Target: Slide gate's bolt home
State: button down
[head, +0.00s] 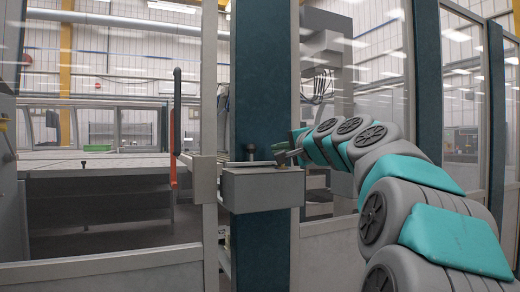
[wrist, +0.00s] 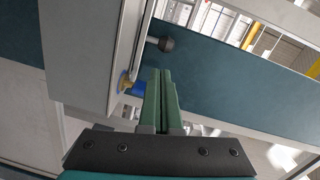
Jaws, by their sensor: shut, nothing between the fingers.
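The bolt housing, a grey box (head: 262,188), is fixed to the dark blue post in the head view; its grey side (wrist: 85,45) fills the left of the wrist view. A thin metal bolt rod (head: 238,163) lies along the box top, with a dark knob (head: 250,149) standing up from it. The knob (wrist: 167,44) also shows in the wrist view, just beyond the fingertips. My gripper (head: 283,154) is at the right end of the box top; its green fingers (wrist: 161,72) are together and empty, apart from the knob. Whether the bolt's end enters the gate-side block is unclear.
A grey block (head: 201,178) is left of the box, beside a red upright handle (head: 173,130). The dark blue post (head: 262,80) rises behind the box. A blue-and-brass part (wrist: 128,84) sits left of the fingers. Glazed panels stand at right.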

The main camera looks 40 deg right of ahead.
jog(key=shift+s+d+r, duration=0.2)
jog(key=shift+d+r, duration=0.25)
jog(key=shift+d, duration=0.05)
jog(key=shift+w, duration=0.1)
jog(key=w, duration=0.3)
jog(key=w+d, duration=0.1)
jog(key=w, duration=0.2)
jog(key=w+p, duration=0.1)
jog(key=w, duration=0.2)
jog(key=shift+w+d+f, duration=0.25)
jog(key=shift+w+d, duration=0.05)
jog(key=shift+d, duration=0.1)
jog(key=a, duration=0.2)
jog(key=w+a+p, duration=0.1)
jog(key=a, duration=0.4)
jog(key=shift+w+a, duration=0.15)
jog(key=shift+w, duration=0.25)
